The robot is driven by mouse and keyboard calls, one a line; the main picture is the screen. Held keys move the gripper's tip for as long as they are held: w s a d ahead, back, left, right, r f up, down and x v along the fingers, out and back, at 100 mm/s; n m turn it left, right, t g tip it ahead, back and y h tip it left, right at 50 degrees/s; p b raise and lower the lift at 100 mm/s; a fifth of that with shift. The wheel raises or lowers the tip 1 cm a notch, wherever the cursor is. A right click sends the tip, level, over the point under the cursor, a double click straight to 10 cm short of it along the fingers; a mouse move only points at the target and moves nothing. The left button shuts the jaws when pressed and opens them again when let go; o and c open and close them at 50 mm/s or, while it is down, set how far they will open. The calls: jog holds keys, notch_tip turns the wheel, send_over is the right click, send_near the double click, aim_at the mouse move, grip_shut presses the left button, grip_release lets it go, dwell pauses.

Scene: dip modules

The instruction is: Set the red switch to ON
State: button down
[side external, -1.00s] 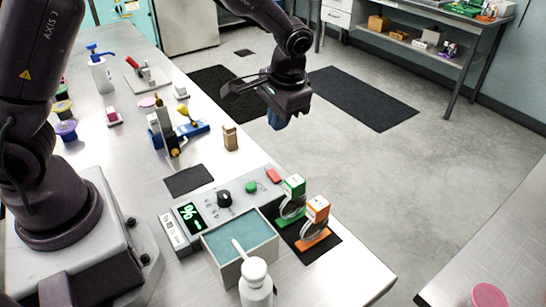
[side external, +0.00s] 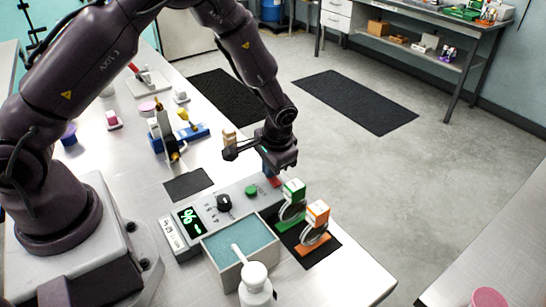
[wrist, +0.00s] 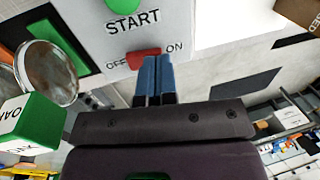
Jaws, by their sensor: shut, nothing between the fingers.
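The red switch (wrist: 143,57) sits on the grey panel (wrist: 180,30) in the wrist view, between the printed words OFF on the left and ON on the right. Its tilt is unclear. My gripper (wrist: 152,60) is shut and empty. Its blue fingertips overlap the lower right part of the switch in this view; I cannot tell whether they touch it. In the side view my gripper (side external: 268,172) is low over the panel's far right end, and only a bit of the red switch shows beneath the fingers.
A green START button (side external: 251,191) and a black knob (side external: 224,202) share the panel. Green (side external: 293,190) and orange (side external: 316,214) boxed stands are close on the right, with a teal-filled tray (side external: 240,240) in front. A brown object (side external: 229,137) stands behind.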

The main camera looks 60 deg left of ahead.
jog(key=shift+f, duration=0.15)
jog(key=shift+a+f+h, duration=0.1)
jog(key=shift+f+h, duration=0.1)
jog(key=shift+h, duration=0.1)
dwell(0.4)
jog(key=shift+d+r, duration=0.2)
jog(key=shift+d, duration=0.6)
notch_tip(320, 180, up, 14)
jog(key=d, duration=0.2)
jog(key=shift+d, duration=0.35)
jog(key=shift+f, duration=0.1)
